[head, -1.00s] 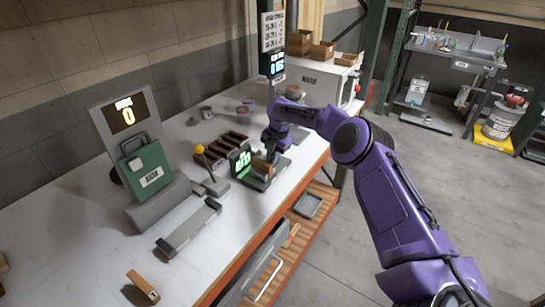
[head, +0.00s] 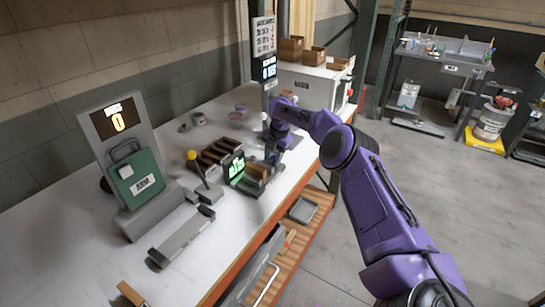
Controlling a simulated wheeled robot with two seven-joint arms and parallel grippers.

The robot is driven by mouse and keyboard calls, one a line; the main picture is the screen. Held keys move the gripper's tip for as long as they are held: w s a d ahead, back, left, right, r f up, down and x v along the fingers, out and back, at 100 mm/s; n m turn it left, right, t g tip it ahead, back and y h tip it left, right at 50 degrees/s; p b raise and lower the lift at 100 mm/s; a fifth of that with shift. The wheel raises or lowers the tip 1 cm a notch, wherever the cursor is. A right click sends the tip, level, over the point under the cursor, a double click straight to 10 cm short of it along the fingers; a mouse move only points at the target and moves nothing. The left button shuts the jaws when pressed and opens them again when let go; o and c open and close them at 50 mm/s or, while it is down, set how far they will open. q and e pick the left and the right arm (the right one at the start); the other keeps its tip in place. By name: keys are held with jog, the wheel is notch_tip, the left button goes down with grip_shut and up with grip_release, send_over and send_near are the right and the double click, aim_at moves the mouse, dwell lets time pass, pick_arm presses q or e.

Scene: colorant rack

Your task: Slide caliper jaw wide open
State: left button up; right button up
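The device that looks like the caliper stands at the right edge of the workbench. It has a green digital display (head: 235,168), whose digits are too small to read surely, and a brown block (head: 257,171) beside the display. My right gripper (head: 272,152) points down at the far end of this device, just behind the block. Its fingers are dark and small here, so I cannot tell whether they touch the jaw or are open or shut. My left gripper is out of view.
A dark compartment tray (head: 216,154) and a yellow-knobbed lever (head: 193,157) stand left of the device. A green case (head: 137,180) leans on a grey display stand. A grey bar fixture (head: 181,238) lies nearer. A white box machine (head: 305,86) stands behind. The left bench surface is mostly clear.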

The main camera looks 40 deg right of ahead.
aim_at(276, 168)
jog(key=shift+a+r, duration=0.1)
jog(key=shift+a, duration=0.2)
notch_tip(276, 168, up, 10)
jog(key=s+b, duration=0.2)
jog(key=shift+d+r, duration=0.15)
jog(key=shift+d, duration=0.15)
